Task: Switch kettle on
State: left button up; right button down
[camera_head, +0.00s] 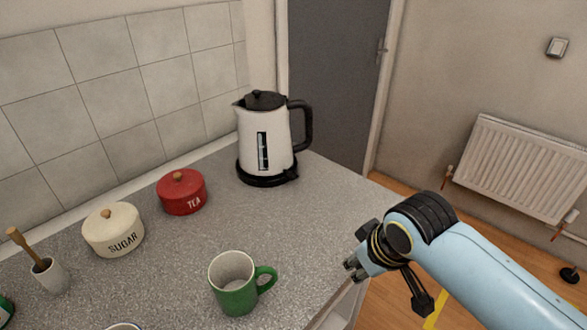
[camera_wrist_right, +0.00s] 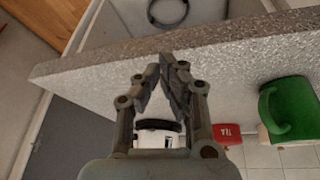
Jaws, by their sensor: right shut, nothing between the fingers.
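The white kettle (camera_head: 265,145) with black lid and handle stands upright on its black base (camera_head: 262,178) at the far end of the counter. Its handle faces right, and a dark water gauge shows on its side. A small black part sticks out low on the handle side; whether it is the switch, or on or off, I cannot tell. My right gripper (camera_head: 352,268) is shut and empty, near the counter's right edge, well apart from the kettle. In the right wrist view, its fingertips (camera_wrist_right: 174,66) meet, and part of the kettle (camera_wrist_right: 157,138) shows between the finger links. My left gripper is not in view.
A green mug (camera_head: 236,290) stands left of my right gripper. A red tea tin (camera_head: 182,198), cream sugar tin (camera_head: 113,236) and white pot (camera_head: 50,276) with a wooden handle line the wall side. The counter (camera_head: 225,225) between mug and kettle is clear.

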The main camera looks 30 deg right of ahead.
jog(key=shift+t, duration=0.7)
jog(key=w, duration=0.4)
jog(key=w+r+p, duration=0.1)
jog(key=w, duration=0.3)
jog(key=w+d+r, duration=0.1)
jog(key=w, duration=0.4)
jog(key=shift+p, duration=0.3)
jog(key=w+d+r+t+p, duration=0.1)
jog(key=w+r, duration=0.4)
jog(key=w, duration=0.6)
jog(key=shift+w+d+m+t+y, duration=0.3)
jog(key=shift+d, duration=0.05)
